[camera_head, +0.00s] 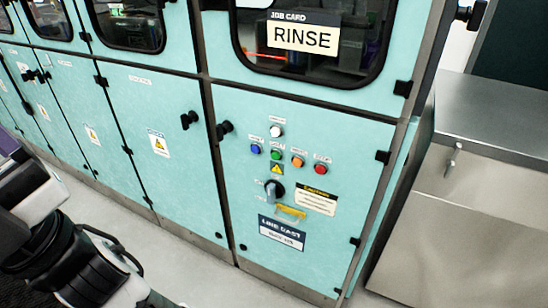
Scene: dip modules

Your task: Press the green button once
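The green button (275,154) is on the pale turquoise front panel of the cabinet, in a row of coloured buttons. It sits between a blue button (255,149) on its left and an orange button (297,162) on its right. Nothing covers the green button, and nothing touches it. A small label is above it and a yellow warning triangle below it. Black and white links of my arm show at the lower left, well apart from the panel. I cannot make out my gripper's fingers in this view.
A red button (320,169) is right of the orange one, and a white button (277,131) is above the row. A rotary knob (273,190) and a yellow handle (291,213) are below. A "RINSE" card (304,37) is on the window. A metal counter (480,200) stands right.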

